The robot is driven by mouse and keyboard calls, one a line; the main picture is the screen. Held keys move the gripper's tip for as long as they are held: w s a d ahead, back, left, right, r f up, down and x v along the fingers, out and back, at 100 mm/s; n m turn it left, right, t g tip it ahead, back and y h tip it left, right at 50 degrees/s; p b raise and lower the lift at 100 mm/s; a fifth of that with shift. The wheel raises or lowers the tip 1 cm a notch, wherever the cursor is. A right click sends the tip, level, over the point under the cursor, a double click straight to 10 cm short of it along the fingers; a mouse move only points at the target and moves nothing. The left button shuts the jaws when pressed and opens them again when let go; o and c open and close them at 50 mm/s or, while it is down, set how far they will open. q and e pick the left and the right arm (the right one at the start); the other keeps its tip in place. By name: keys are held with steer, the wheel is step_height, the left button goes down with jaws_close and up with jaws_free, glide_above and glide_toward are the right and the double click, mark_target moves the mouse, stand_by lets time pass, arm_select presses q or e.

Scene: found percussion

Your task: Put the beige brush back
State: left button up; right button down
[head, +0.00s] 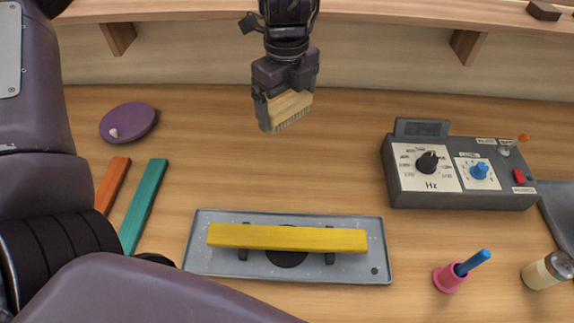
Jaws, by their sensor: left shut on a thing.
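My left gripper (285,80) hangs down at the top middle of the head view. It is shut on the beige brush (288,107), a flat piece with fine bristles along its lower edge. The brush looks held above the wooden table (340,170), near the back, apart from the other objects. The gripper hides the upper part of the brush. My right gripper is not in view.
A yellow bar (287,238) lies across a grey plate (210,260). Orange (111,185) and teal (144,205) bars and a purple disc (128,122) lie left. A control box (455,172), pink holder (450,278) and jar (547,271) stand right. A shelf (400,12) runs behind.

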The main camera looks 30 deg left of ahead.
arm_select(q)
steer(key=b, duration=0.2)
glide_above(287, 170)
step_height(287, 170, down, 11)
steer(key=shift+f, duration=0.45)
step_height(287, 170, down, 5)
steer(key=shift+r+p, duration=0.1)
steer(key=shift+p, duration=0.2)
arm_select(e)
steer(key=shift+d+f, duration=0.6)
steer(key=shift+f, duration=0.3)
arm_select(q)
steer(key=o, duration=0.5)
steer(key=shift+f, duration=0.2)
steer(key=shift+o, duration=1.1)
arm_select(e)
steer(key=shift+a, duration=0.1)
arm_select(q)
steer(key=shift+r, duration=0.15)
